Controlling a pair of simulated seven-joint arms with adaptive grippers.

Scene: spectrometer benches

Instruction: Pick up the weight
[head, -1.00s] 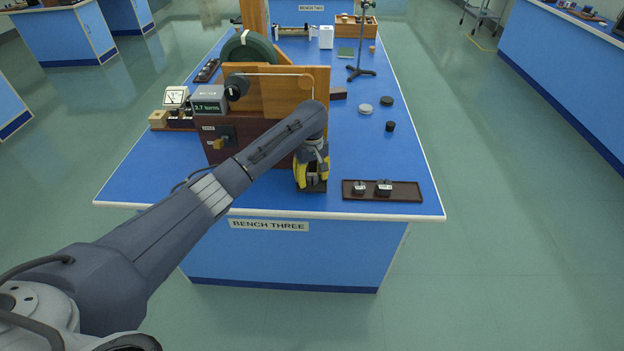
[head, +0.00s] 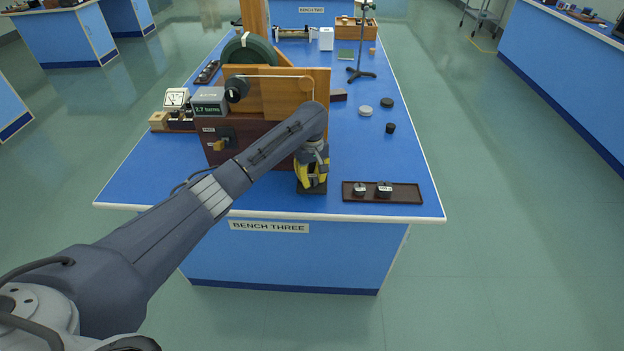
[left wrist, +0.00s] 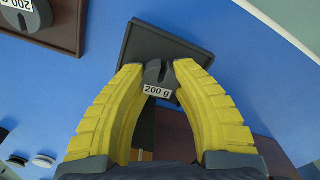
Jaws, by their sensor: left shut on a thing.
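A dark slotted weight (left wrist: 158,78) with a white "200 g" label is between the yellow fingers of my left gripper (left wrist: 160,72) in the left wrist view. The fingers are shut on it. It is at a dark square plate (left wrist: 147,42) on the bench; I cannot tell whether it still touches the plate. In the head view my left gripper (head: 312,184) is low over that plate, near the bench's front edge, and hides the weight. Two more weights (head: 359,189) (head: 384,189) sit on a brown tray (head: 408,197) to the right. My right gripper is not in view.
A wooden apparatus (head: 290,92) with a crank and a "2.7 turns" display (head: 209,106) stands just behind my left gripper. Several small discs (head: 366,110) and a stand (head: 361,72) are farther back.

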